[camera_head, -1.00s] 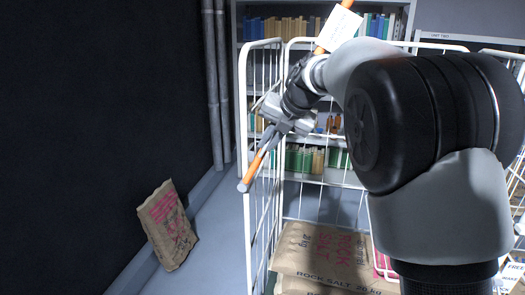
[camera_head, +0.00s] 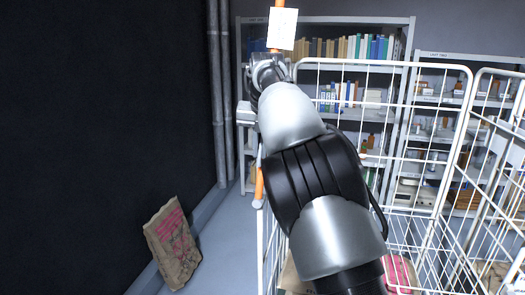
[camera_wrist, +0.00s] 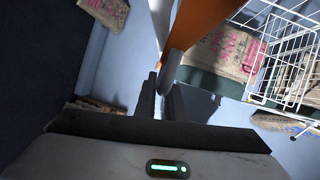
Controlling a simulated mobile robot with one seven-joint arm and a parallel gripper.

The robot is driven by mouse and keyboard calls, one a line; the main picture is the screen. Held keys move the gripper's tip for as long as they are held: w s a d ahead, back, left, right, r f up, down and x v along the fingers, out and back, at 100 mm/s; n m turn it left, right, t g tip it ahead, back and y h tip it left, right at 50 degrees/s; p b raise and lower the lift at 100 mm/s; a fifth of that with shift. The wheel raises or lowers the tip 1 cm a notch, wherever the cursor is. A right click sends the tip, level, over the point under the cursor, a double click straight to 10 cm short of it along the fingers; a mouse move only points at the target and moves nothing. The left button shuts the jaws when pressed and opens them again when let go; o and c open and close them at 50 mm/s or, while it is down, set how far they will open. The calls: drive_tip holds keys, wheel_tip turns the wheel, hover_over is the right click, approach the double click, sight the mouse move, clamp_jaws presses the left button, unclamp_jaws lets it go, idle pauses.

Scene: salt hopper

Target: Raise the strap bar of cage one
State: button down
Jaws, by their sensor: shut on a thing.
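The orange strap bar (camera_head: 259,183) stands steeply, nearly upright, at the left side of the white wire cage (camera_head: 335,65). Its lower end has a grey cap, and a white tag (camera_head: 282,29) hangs near its upper part. My gripper (camera_head: 247,116) is shut on the bar partway along it; my arm hides the middle of the bar and much of the grip. In the wrist view the orange bar (camera_wrist: 197,30) and its grey end lie at the fingers of my gripper (camera_wrist: 166,98).
A brown rock salt sack (camera_head: 172,243) leans by the dark wall at left. More sacks (camera_wrist: 225,52) lie in the cage. Shelves (camera_head: 340,25) with books stand behind. A second cage (camera_head: 495,130) stands at right.

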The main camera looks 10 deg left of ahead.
drive_tip(key=shift+a, duration=0.2)
drive_tip(key=c, duration=1.8)
unclamp_jaws()
drive_tip(key=shift+a, duration=0.15)
drive_tip(key=shift+c, duration=0.2)
